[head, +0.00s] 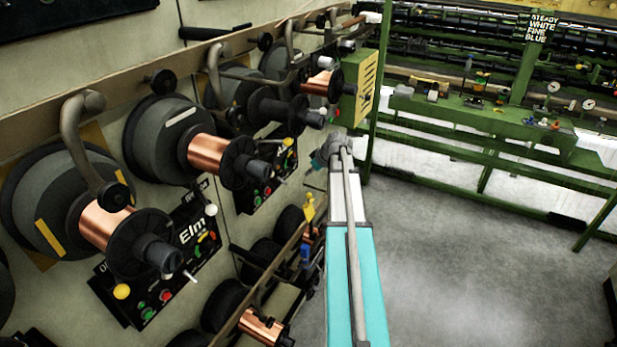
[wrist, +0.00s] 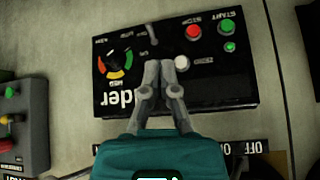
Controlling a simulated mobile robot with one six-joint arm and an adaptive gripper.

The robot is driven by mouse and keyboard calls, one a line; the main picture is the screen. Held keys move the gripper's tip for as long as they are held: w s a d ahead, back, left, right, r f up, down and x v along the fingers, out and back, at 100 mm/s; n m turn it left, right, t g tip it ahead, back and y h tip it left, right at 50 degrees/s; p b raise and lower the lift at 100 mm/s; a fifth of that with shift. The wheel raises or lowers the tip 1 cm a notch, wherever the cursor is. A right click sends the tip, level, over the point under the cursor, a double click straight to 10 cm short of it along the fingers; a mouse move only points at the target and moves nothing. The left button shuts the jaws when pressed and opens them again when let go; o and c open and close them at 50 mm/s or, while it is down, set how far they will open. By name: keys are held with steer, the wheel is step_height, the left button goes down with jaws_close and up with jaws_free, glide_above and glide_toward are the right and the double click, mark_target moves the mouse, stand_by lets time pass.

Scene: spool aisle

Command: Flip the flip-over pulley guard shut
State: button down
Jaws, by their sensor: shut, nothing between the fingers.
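My gripper (wrist: 165,68) is shut and empty in the wrist view. Its fingertips lie over a black control panel (wrist: 225,85); I cannot tell whether they touch it. The panel appears upside down, with lettering ending in "der", a coloured dial (wrist: 116,60), a red stop button (wrist: 193,32), a green start button (wrist: 226,28) and a pale knob (wrist: 181,62). I cannot identify the pulley guard for certain in either view.
Copper spools (head: 103,222) with dark flanges and curved grey arms (head: 78,145) line the wall at left. A panel marked "Elm" (head: 190,232) sits below them. A green rack (head: 480,118) stands at the back. The grey floor (head: 460,260) at right is clear.

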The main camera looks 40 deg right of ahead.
steer(key=shift+w+a+f+b, duration=0.15)
steer(key=shift+w+f+b, duration=0.1)
steer(key=shift+f+b, duration=1.2)
steer(key=shift+w+a+f+b, duration=0.1)
steer(key=shift+w+f+b, duration=0.1)
steer(key=shift+f+b, duration=1.15)
steer(key=shift+w+a+f+b, duration=0.15)
steer(key=shift+w+f+b, duration=0.1)
steer(key=shift+f+b, duration=1.2)
steer(key=shift+s+a+f, duration=0.1)
